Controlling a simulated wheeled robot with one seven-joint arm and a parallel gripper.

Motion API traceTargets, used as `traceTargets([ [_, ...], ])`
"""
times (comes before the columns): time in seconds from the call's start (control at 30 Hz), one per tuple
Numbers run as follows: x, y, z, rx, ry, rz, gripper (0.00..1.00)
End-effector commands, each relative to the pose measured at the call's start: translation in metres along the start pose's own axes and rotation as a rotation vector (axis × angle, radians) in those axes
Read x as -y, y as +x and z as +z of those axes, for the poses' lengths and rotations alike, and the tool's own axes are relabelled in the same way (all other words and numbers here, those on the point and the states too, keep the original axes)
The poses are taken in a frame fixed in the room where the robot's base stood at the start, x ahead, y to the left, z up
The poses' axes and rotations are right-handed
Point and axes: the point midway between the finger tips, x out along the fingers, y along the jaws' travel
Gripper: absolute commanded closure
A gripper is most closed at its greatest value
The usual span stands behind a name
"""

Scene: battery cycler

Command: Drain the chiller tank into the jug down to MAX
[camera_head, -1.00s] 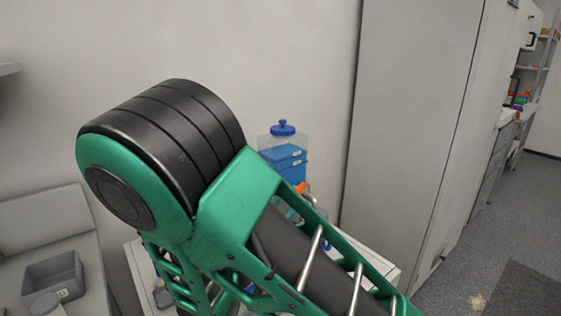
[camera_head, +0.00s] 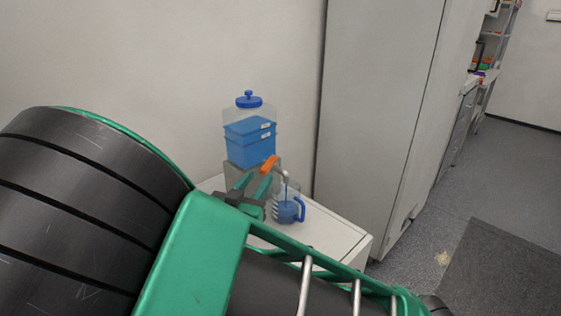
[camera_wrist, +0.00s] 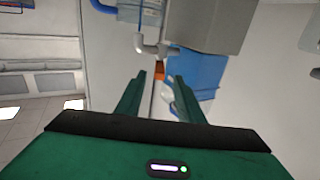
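The chiller tank (camera_head: 235,118), clear with a blue lid, holds blue liquid; its two small labels are too small to read. The orange tap lever (camera_head: 268,164) is at its front, tilted up. A thin blue stream falls from the spout (camera_wrist: 148,46) into the clear jug (camera_head: 279,192), which has a blue handle and some blue liquid. My gripper (camera_head: 263,185) is beside the tap, below the lever. In the wrist view my gripper (camera_wrist: 159,77) has its fingers apart, with the orange lever (camera_wrist: 159,68) just beyond the tips, untouched as far as I can see.
A tall grey cabinet (camera_head: 375,100) rises at the right. A wall is close behind.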

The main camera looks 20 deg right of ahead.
Motion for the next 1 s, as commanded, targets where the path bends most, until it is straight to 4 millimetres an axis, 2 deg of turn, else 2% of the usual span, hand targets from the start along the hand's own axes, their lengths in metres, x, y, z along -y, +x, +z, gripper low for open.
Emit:
traceTargets([
  [0.17, 0.003, 0.001, 0.0, -0.001, 0.0, -0.006, 0.66],
  [0.27, 0.003, 0.012, 0.0, -0.001, 0.0, -0.005, 0.66],
  [0.7, 0.003, 0.084, 0.0, -0.001, 0.0, -0.006, 0.66],
  [1.0, 0.005, 0.103, 0.0, 0.0, 0.001, -0.01, 0.66],
])
